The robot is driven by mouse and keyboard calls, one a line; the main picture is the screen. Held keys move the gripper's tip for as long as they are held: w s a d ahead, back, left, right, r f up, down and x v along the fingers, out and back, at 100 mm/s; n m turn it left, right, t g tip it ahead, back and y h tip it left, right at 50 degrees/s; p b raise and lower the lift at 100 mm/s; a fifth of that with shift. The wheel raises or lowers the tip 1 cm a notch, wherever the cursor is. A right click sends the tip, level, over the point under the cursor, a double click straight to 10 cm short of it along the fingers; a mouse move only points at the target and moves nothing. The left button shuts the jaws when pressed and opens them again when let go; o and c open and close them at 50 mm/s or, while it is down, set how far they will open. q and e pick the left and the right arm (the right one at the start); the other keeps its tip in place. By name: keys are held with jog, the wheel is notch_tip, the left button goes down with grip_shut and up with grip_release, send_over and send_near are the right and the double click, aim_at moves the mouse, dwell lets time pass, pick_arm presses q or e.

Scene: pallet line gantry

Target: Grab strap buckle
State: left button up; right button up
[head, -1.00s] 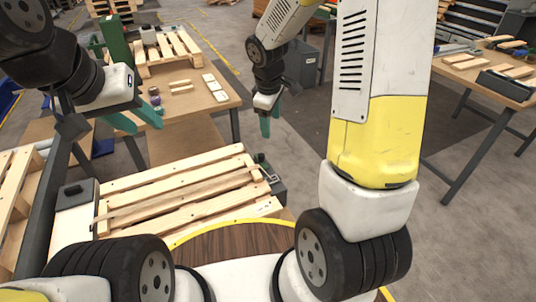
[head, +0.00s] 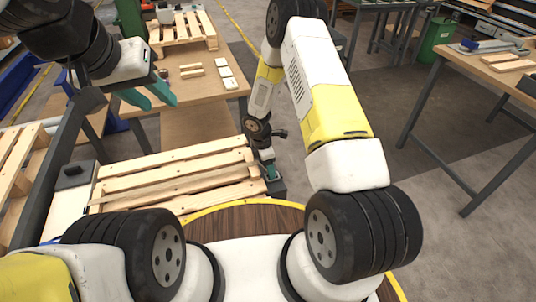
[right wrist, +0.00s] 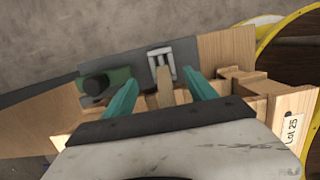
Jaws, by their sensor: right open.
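In the right wrist view the strap buckle (right wrist: 161,62) is a small grey metal frame. It lies just beyond the fingertips of my right gripper (right wrist: 162,85). A tan strap (right wrist: 165,88) runs from it between the two teal fingers. The fingers are spread and hold nothing. In the head view my right gripper (head: 270,172) is low at the right end of the wooden pallet (head: 178,172); I cannot make out the buckle there. My left gripper (head: 160,102) is raised at upper left, its teal fingers apart and empty.
A green block with a black knob (right wrist: 97,84) sits left of the buckle. The pallet's end blocks, one labelled "Lot 25" (right wrist: 291,130), are close on the right. A wooden table (head: 200,95) with a small pallet and wood pieces stands behind.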

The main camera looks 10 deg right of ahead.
jog(key=f, duration=0.1)
jog(key=d+f, duration=0.1)
jog(key=f, duration=0.2)
jog(key=shift+s+d+f, duration=0.1)
jog(key=shift+d, duration=0.15)
jog(key=shift+c, duration=0.3)
grip_shut()
